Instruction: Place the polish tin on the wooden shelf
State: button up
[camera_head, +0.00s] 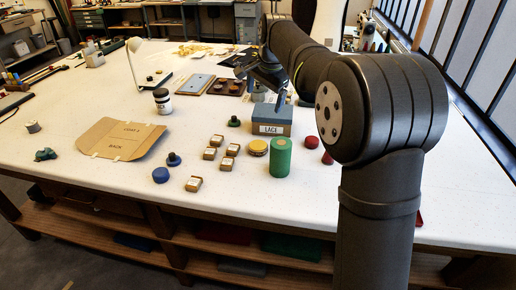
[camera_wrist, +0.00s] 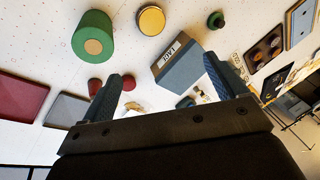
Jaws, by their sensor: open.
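The yellow-topped round tin that looks like the polish tin (camera_head: 258,147) lies on the white table, just left of a green cylinder. It also shows at the top of the wrist view (camera_wrist: 151,20). My gripper (camera_head: 264,84) is open and empty, above and behind the tin, near the blue-grey LACE box.
The green cylinder (camera_head: 281,158) stands close beside the tin. The LACE box (camera_head: 272,120) is behind it. Several small cardboard boxes (camera_head: 227,164) lie to the left. A brown board (camera_head: 238,87) with round items lies farther back.

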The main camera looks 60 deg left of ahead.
jog(key=s+n+t, duration=0.1)
jog(key=s+n, duration=0.1)
jog(key=n, duration=0.6)
send_near(258, 145)
jog(key=shift+w+a+f+t, duration=0.15)
jog(key=shift+w+a+f, duration=0.1)
jog(key=shift+f, duration=0.35)
jog(key=shift+w+a+f+t, duration=0.15)
jog(key=shift+a+f, duration=0.15)
jog(key=shift+f, duration=0.3)
jog(key=shift+s+x, duration=0.15)
jog(key=shift+x, duration=1.35)
jog(key=shift+s+x, duration=0.15)
jog(key=shift+x, duration=1.35)
jog(key=shift+c, duration=0.4)
